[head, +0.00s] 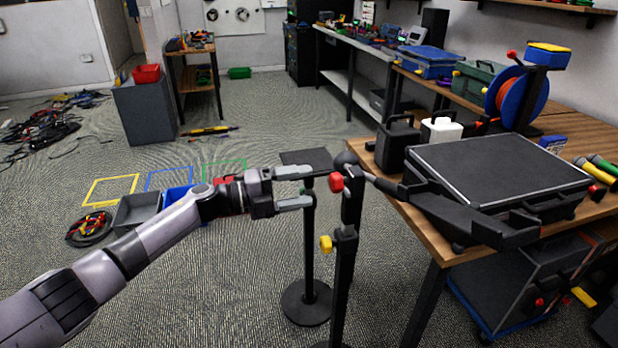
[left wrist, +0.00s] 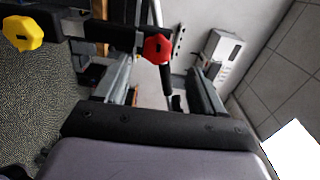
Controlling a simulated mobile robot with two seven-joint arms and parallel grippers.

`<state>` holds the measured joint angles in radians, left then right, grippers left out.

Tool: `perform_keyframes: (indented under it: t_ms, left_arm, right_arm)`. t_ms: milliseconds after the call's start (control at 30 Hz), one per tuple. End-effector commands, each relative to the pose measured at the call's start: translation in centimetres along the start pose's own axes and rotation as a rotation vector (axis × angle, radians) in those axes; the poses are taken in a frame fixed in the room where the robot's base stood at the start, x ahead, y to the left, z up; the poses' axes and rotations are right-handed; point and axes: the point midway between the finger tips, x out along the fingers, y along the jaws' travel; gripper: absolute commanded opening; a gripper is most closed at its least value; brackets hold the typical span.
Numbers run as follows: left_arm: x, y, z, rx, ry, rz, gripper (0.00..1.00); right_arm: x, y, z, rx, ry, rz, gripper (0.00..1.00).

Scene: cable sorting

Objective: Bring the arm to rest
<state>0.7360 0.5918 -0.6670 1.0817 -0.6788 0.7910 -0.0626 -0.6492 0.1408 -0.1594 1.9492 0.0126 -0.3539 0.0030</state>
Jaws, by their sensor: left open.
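My left arm (head: 165,230) reaches in from the lower left of the head view, stretched toward the middle. Its gripper (head: 309,187) is open, with nothing visible between its two grey fingers. It is in front of a black stand (head: 346,255) with a red knob (head: 336,182) and a yellow knob (head: 326,244). In the left wrist view, the two fingers of the gripper (left wrist: 162,78) are apart. The red knob (left wrist: 158,48) shows near the gap between them, and the yellow knob (left wrist: 23,33) is at the upper left. I cannot tell whether the gripper touches the stand. My right gripper is not seen.
A grey bin (head: 137,211) and coiled cable (head: 90,228) lie on the floor behind my arm.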

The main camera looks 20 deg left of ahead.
Motion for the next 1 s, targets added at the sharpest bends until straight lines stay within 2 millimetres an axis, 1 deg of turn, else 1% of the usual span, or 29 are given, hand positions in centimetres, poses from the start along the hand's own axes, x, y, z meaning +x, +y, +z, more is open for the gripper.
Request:
perform_keyframes:
  t_ms: [133, 233, 333, 433, 567, 667, 767, 867, 967, 1000]
  left_arm:
    - [0.1, 0.2, -0.1, -0.007, -0.002, -0.003, 0.70]
    - [0.4, 1.1, -1.1, -0.050, -0.014, -0.022, 0.70]
    - [0.9, 2.9, -2.8, -0.146, -0.051, -0.063, 0.70]
    - [1.1, 5.2, -5.0, -0.287, -0.116, -0.114, 0.70]
    - [0.4, 8.2, -7.6, -0.489, -0.226, -0.168, 0.70]
    - [-0.6, 10.5, -9.6, -0.648, -0.320, -0.197, 0.70]
    - [-2.2, 13.0, -11.6, -0.809, -0.423, -0.213, 0.70]
    - [-4.2, 15.4, -13.7, -0.971, -0.532, -0.219, 0.70]
    - [-6.6, 17.8, -16.0, -1.130, -0.647, -0.215, 0.70]
    - [-7.7, 18.8, -17.0, -1.192, -0.695, -0.210, 0.70]
  right_arm:
    - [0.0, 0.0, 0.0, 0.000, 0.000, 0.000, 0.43]
    - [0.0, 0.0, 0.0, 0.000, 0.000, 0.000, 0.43]
    - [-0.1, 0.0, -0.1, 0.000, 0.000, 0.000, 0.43]
    - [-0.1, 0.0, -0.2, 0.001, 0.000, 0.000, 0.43]
    - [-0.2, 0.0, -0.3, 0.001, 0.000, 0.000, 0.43]
    - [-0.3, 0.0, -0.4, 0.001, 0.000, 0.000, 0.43]
    - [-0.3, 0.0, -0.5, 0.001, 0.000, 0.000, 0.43]
    - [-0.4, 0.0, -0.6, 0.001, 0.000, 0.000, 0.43]
    - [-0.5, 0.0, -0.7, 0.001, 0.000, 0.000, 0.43]
    - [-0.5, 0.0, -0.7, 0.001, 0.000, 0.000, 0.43]
